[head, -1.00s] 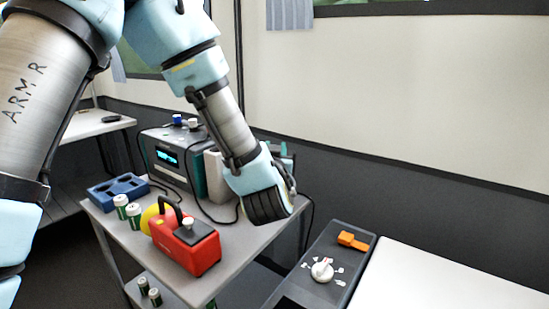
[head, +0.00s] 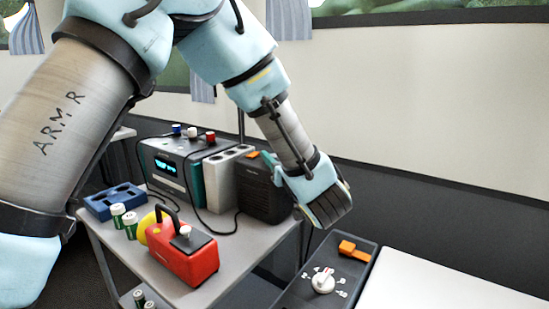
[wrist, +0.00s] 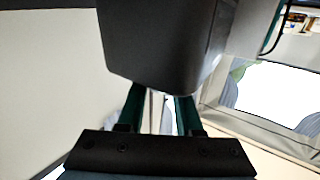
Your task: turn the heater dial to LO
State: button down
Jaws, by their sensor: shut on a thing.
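A white round dial (head: 322,282), with a red mark near its upper edge, sits on a dark grey panel (head: 292,296) at the lower right in the head view. Small marks ring it, too small to read. The dial is not in the wrist view.
An orange lever (head: 353,250) sits on the panel behind the dial. The side table (head: 255,258) at left holds a red case (head: 182,258), a blue tray (head: 113,202), a teal-sided device (head: 170,165) and a dark box (head: 262,192). A white surface (head: 440,285) at right is clear.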

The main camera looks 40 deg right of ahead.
jog(key=c, duration=0.6)
grip_release()
jog(key=shift+o, duration=0.2)
jog(key=v, duration=1)
jog(key=shift+s+a+b, duration=0.2)
jog(key=shift+s+b, duration=0.15)
jog(key=shift+b, duration=0.1)
